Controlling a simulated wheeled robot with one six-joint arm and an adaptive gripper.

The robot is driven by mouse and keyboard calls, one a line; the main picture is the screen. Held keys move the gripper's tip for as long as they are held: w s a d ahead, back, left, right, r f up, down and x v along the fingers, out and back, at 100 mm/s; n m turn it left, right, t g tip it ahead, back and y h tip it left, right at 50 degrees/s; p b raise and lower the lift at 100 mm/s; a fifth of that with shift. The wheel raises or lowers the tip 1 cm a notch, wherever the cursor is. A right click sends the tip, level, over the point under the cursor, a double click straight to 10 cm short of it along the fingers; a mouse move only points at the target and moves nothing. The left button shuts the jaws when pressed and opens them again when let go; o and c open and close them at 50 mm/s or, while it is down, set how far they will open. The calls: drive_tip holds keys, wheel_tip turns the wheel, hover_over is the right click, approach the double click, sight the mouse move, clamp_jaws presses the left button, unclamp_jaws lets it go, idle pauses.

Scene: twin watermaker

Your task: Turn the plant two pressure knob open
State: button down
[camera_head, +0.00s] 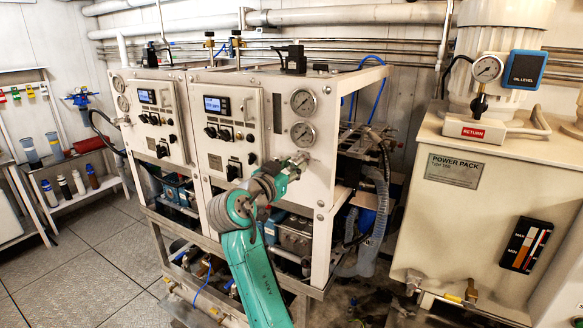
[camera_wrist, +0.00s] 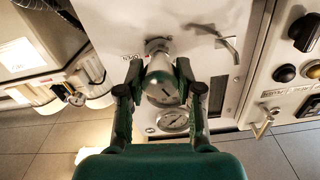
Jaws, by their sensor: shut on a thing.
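The pressure knob (camera_wrist: 160,68) is a silver, round knob on the white front panel (camera_head: 320,175) of the nearer, right-hand watermaker unit. My gripper (camera_head: 294,166) is at this panel, below two round gauges, and mostly hides the knob in the head view. In the wrist view, the two dark fingers of my gripper (camera_wrist: 160,82) are shut on the knob, one on each side. The upper gauge (camera_head: 303,102) and lower gauge (camera_head: 303,134) are on the same panel. The knob's turn angle cannot be told.
A control box (camera_head: 228,128) with display and switches is left of the gauges. A curved metal handle (camera_wrist: 222,42) sticks out near the knob in the wrist view. The power pack (camera_head: 480,210) stands to the right, with hoses (camera_head: 375,210) between. Grey floor (camera_head: 95,260) is clear at left.

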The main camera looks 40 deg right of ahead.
drive_tip(key=n, duration=0.5)
drive_tip(key=shift+n, duration=0.3)
drive_tip(key=n, duration=1)
drive_tip(key=shift+n, duration=0.4)
drive_tip(key=n, duration=0.5)
drive_tip(key=shift+n, duration=0.3)
drive_tip(key=c, duration=0.7)
unclamp_jaws()
drive_tip(key=shift+c, duration=0.2)
